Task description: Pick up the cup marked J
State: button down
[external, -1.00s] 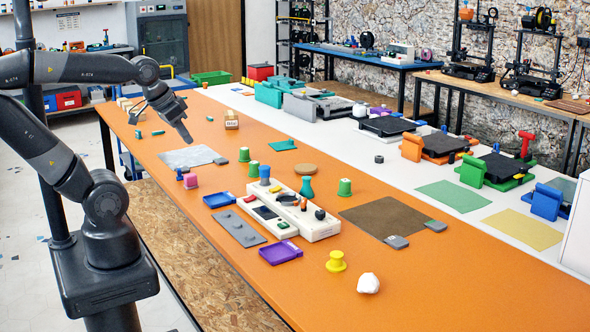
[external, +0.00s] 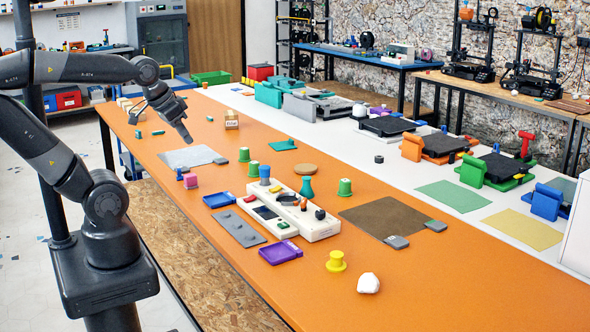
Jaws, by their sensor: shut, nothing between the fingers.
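Several small upside-down-looking cups stand on the orange table (external: 420,290): a pink cup (external: 190,182), a green cup (external: 253,169), a second green cup (external: 244,154), a third green cup (external: 345,187) and a yellow cup (external: 336,261). A blue cup-like piece (external: 265,172) stands by the white tray. No letter can be read on any of them, so I cannot tell which is marked J. My gripper (external: 187,138) is shut and empty, above the table's far left part, apart from all the cups.
A white tray (external: 322,230) with small parts fills the table's middle. Around it are a blue tray (external: 219,200), a purple tray (external: 281,252), a grey plate (external: 236,229) and a teal flask (external: 307,188). A brown mat (external: 385,214) lies right; the front right is mostly clear.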

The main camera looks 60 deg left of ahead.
jog(key=c, duration=2.2)
grip_release()
jog(key=c, duration=0.8)
grip_release()
